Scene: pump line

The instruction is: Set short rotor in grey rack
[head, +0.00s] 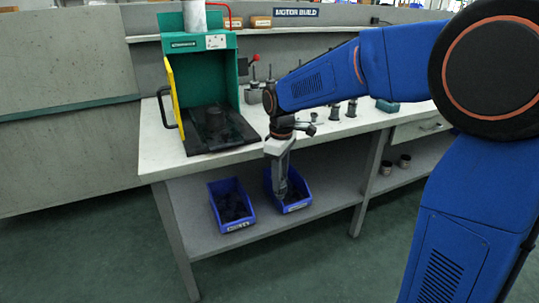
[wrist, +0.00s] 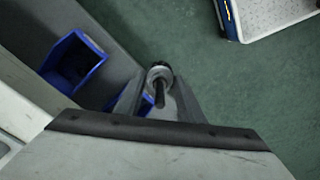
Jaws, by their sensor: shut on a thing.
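My gripper (head: 281,188) points down in front of the bench, over or beside the right blue bin. In the wrist view, my gripper (wrist: 158,92) is shut on a rotor (wrist: 160,74). The rotor shows as a round grey end with a dark shaft. I cannot tell its length from this angle, and I cannot make it out in the head view. I cannot identify the grey rack with certainty. Several small dark and grey parts (head: 335,111) stand on the bench top behind my arm, which partly hides that area.
A green press (head: 222,75) with an open yellow guard (head: 175,97) stands at the bench's left end. The left blue bin (head: 231,204) and right blue bin (head: 297,189) sit on the lower shelf (head: 330,190). The bench edge (head: 215,162) lies near my gripper. Floor in front is clear.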

